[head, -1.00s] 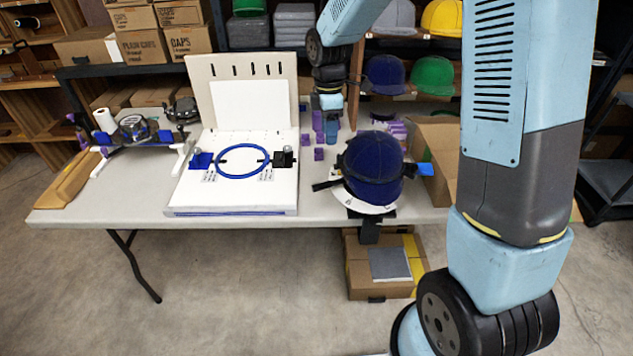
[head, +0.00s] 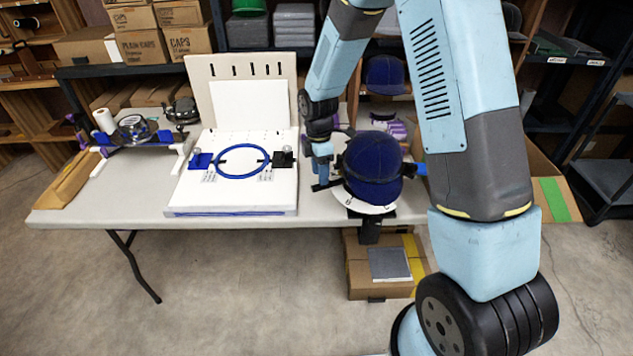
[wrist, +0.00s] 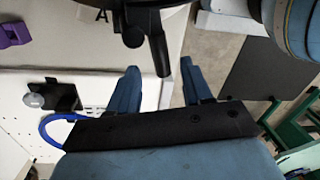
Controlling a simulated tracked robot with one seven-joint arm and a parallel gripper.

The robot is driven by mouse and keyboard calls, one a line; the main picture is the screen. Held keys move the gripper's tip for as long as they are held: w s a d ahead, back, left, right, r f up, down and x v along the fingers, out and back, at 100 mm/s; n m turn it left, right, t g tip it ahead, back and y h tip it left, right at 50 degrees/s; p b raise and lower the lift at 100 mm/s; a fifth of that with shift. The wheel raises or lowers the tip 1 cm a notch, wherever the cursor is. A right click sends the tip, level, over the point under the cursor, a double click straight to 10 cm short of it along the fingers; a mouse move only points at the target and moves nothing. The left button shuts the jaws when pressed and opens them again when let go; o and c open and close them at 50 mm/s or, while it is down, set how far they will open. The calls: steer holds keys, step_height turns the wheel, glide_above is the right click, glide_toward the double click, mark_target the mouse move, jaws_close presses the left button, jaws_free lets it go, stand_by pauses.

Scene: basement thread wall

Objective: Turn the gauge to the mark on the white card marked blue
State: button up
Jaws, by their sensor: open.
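A dark blue cap (head: 374,172) sits on a stand with a round white plate (head: 372,207) at the table's front right. A black bar (head: 325,186) sticks out at its left; I cannot tell for sure whether this is the gauge. My gripper (head: 321,178) is just left of the cap, close to the bar. In the wrist view my gripper (wrist: 160,68) is open, with a black bar end (wrist: 161,58) between or just beyond the fingertips. A letter A shows on the rim above. No card readable as marked blue shows; a blank white panel (head: 237,108) stands on the board.
A white board (head: 230,198) holds a blue hoop (head: 243,175) between a blue clamp (head: 200,161) and a black clamp (head: 283,159). Small white labels (head: 266,174) lie by it. A rack (head: 140,142) stands at the left. An open cardboard box (head: 545,180) is at the right.

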steer(key=shift+s+f, duration=0.2)
steer(key=shift+f, duration=1.75)
jaws_close()
steer(key=shift+a, duration=0.3)
steer(key=shift+d, duration=0.15)
